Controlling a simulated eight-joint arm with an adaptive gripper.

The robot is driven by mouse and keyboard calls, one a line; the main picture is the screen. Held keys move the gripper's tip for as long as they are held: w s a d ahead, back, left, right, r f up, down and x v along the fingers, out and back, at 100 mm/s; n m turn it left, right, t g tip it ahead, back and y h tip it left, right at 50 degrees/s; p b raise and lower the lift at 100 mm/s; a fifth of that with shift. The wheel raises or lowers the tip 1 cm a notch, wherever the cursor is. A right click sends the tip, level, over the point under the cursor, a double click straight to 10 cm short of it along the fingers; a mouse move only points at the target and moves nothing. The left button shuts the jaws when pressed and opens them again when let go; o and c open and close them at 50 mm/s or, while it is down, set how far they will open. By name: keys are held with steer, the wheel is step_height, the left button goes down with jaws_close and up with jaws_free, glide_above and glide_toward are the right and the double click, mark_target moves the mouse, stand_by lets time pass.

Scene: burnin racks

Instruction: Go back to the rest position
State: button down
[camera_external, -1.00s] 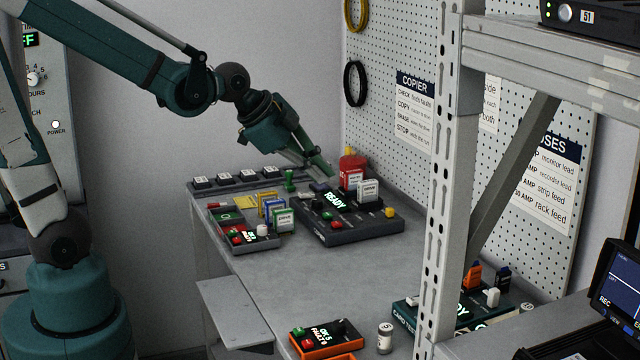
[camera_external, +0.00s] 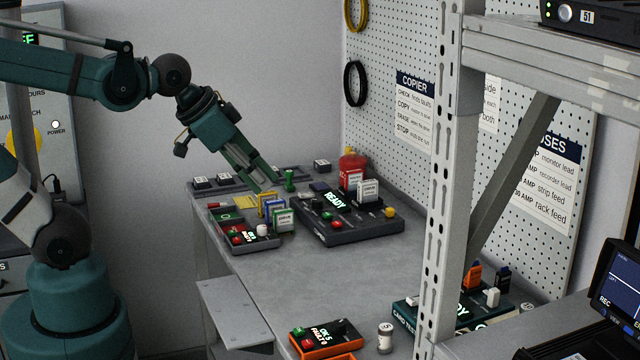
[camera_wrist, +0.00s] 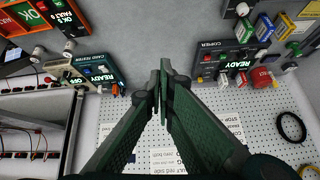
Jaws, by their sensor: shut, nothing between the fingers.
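My gripper (camera_external: 268,186) is shut and empty. The gap between fingertips and bench is hard to judge.
A shelf post (camera_external: 446,180) rises at front right. The bench's middle (camera_external: 315,285) is clear.

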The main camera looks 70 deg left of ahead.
steer(key=shift+s+d+f+n, duration=0.1)
steer(key=shift+s+d+n, duration=0.1)
steer(key=shift+s+n, duration=1)
steer(key=shift+s+m, duration=0.35)
steer(key=shift+m, duration=0.05)
stand_by(1.8)
